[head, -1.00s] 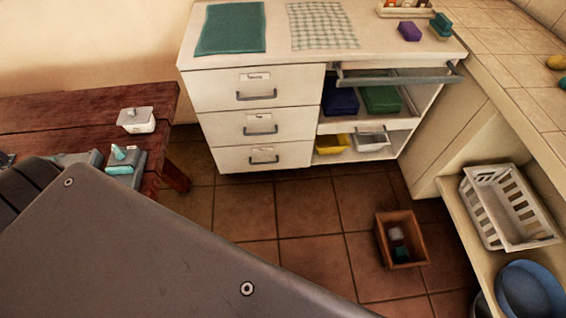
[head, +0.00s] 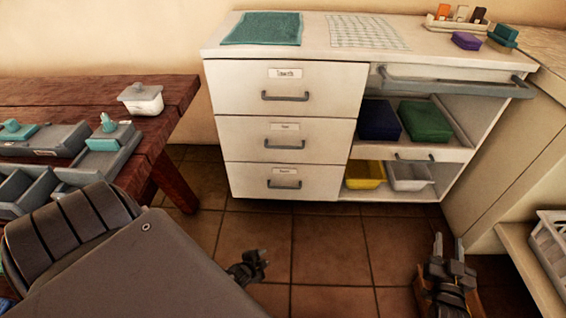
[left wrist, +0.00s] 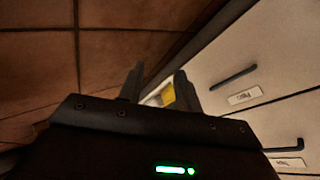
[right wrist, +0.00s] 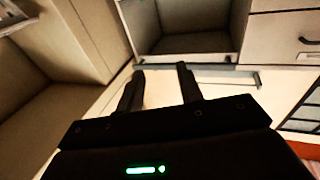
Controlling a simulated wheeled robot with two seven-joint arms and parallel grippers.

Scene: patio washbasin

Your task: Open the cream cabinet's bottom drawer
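The cream cabinet (head: 340,150) stands ahead with three drawers stacked on its left side. Its bottom drawer (head: 248,181) is shut flush, with a grey bar handle (head: 284,185) and a small label above it. My left gripper (head: 265,262) is in front of and below the bottom drawer, apart from it, open and empty. In the left wrist view its fingers (left wrist: 160,82) are spread, with drawer handles to the right. My right gripper (head: 449,246) is low in front of the cabinet's right side, open and empty. Its spread fingers also show in the right wrist view (right wrist: 161,78).
A red-brown wooden table (head: 180,130) with containers stands at the left. A white basket (head: 552,245) is at the right. The tiled floor before the drawers is clear.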

